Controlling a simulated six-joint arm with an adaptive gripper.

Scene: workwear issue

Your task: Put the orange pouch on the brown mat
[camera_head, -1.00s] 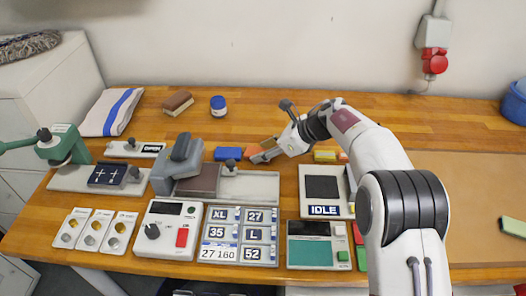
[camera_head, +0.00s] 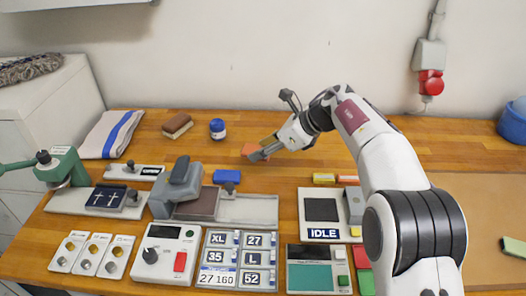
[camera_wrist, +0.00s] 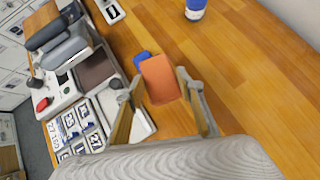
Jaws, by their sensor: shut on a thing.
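The orange pouch (camera_head: 250,151) is held at the tip of my gripper (camera_head: 262,151), above the wood table behind the grey sliding fixture. In the wrist view the orange pouch (camera_wrist: 160,79) lies between the two fingers of my gripper (camera_wrist: 158,90), which is shut on it. The brown mat (camera_head: 480,215) is a large flat area on the right of the table, well to the right of the pouch. My arm covers part of its left side.
A blue block (camera_head: 227,176) lies just in front of the pouch. A blue-white jar (camera_head: 217,128) and a brown brush (camera_head: 177,125) stand behind. The grey press (camera_head: 178,185), IDLE device (camera_head: 322,215) and a green-black block (camera_head: 513,246) on the mat are nearby. The mat's middle looks clear.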

